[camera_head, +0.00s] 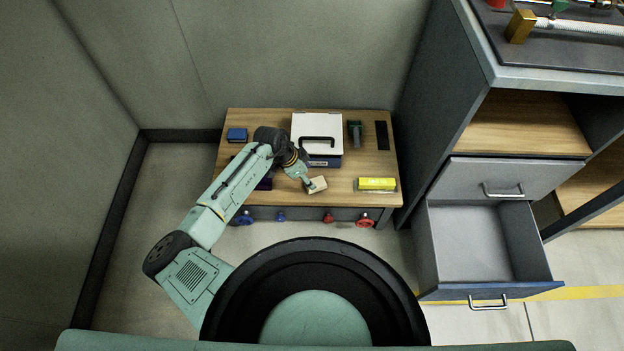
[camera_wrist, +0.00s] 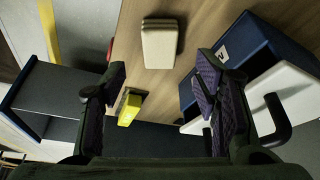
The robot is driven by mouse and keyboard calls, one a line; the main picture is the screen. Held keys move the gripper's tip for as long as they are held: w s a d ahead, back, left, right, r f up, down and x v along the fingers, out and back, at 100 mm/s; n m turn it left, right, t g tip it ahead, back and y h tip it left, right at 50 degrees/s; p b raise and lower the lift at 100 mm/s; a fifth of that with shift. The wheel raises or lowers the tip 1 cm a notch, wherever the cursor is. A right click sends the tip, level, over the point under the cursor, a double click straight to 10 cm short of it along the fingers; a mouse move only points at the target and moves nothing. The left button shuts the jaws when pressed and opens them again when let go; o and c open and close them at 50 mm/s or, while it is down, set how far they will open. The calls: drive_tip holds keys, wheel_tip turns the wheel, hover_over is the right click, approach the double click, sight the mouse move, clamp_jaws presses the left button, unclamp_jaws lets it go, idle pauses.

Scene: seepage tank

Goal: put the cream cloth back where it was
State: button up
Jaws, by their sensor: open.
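The cream cloth (camera_head: 318,184) is a small folded pad lying on the low wooden bench (camera_head: 342,196), near its front edge and in front of the white and blue case. In the wrist view the cream cloth (camera_wrist: 160,44) lies ahead of the fingertips, between their lines. My gripper (camera_head: 308,186) is low over the bench, right beside the cloth. In the wrist view my gripper (camera_wrist: 162,68) is open with nothing between its fingers. I cannot tell whether a fingertip touches the cloth.
The white and blue case (camera_head: 317,127) with a black handle stands behind the cloth. A blue box (camera_head: 237,135), a dark green tool (camera_head: 354,134) and a black strip (camera_head: 382,136) lie farther back. An empty drawer (camera_head: 480,240) stands open at right.

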drive_tip(key=v, duration=0.6)
